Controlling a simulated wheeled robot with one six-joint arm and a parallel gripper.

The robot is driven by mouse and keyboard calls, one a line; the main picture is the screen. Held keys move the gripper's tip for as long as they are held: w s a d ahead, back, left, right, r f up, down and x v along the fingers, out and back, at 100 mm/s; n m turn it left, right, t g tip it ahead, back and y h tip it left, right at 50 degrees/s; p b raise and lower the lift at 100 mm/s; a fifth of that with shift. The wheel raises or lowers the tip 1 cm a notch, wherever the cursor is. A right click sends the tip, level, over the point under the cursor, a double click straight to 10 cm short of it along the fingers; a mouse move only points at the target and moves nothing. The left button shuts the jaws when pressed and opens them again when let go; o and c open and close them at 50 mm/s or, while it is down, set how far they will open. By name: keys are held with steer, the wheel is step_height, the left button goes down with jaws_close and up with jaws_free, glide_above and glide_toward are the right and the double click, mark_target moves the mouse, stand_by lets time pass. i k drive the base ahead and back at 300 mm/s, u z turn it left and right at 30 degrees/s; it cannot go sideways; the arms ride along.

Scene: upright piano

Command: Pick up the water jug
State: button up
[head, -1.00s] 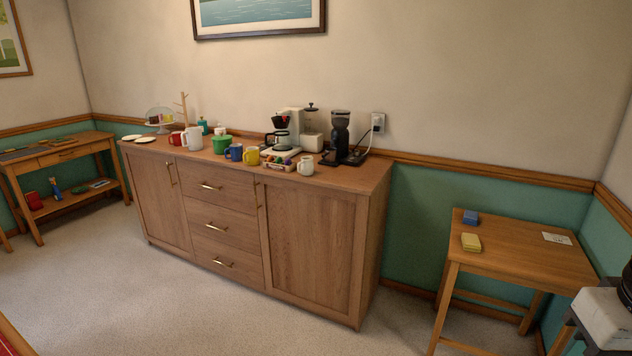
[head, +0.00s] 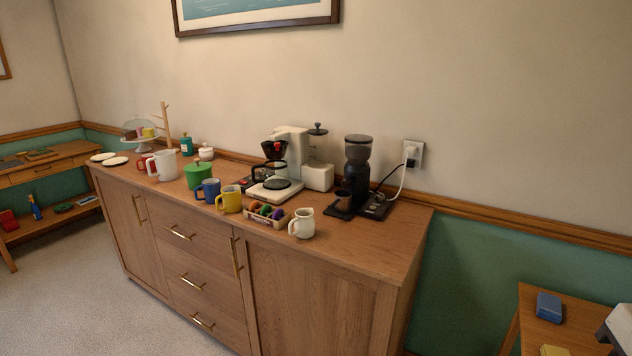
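A white jug (head: 164,165) stands upright on the left half of the wooden sideboard, its handle toward the left. It looks like the water jug, though I cannot see whether it holds water. A red mug (head: 143,164) is just left of it, partly hidden behind its handle. My gripper is not in view; only a pale part of my arm shows at the lower right edge. Nothing touches the jug from my side.
A small table (head: 535,325) stands lower right. Carpet (head: 60,290) in front is free.

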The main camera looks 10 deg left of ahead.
mark_target(165, 161)
steer(key=u, duration=1.8)
steer(key=i, duration=3.05)
steer(key=z, duration=0.65)
